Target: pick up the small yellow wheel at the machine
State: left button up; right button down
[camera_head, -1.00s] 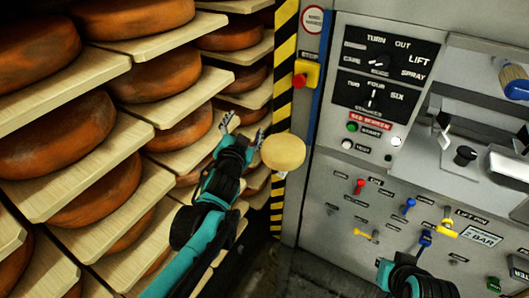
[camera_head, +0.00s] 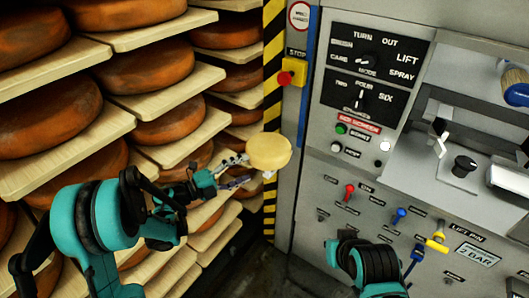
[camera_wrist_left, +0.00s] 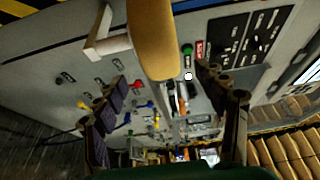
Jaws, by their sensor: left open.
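The small yellow wheel (camera_head: 269,151) is a pale yellow disc at the left edge of the machine (camera_head: 300,215). In the left wrist view the wheel (camera_wrist_left: 154,40) appears edge-on, between the lines of the two fingers and towards their tip side. My left gripper (camera_head: 242,172) is open, with its fingertips close to the left side of the wheel. In the left wrist view its open fingers (camera_wrist_left: 165,92) stand left and right with a wide gap. I cannot tell whether they touch the wheel. Part of my right arm shows at the bottom; its gripper does not show.
Shelves (camera_head: 165,88) with large orange-brown wheels (camera_head: 145,73) fill the left, close beside my left arm. A red stop button (camera_head: 285,78) sits above the small wheel. A bracket with a white roller (camera_wrist_left: 110,43) shows beside the wheel. Levers and knobs (camera_head: 399,215) project from the panel.

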aim_at(255, 164)
pick_arm(q)
jog(key=b+x, duration=0.1)
jog(key=x, duration=0.4)
jog(key=shift+b, duration=0.3)
jog(key=shift+w+d, duration=0.2)
jog(key=shift+d, duration=0.05)
jog(key=shift+r, duration=0.1)
grip_shut()
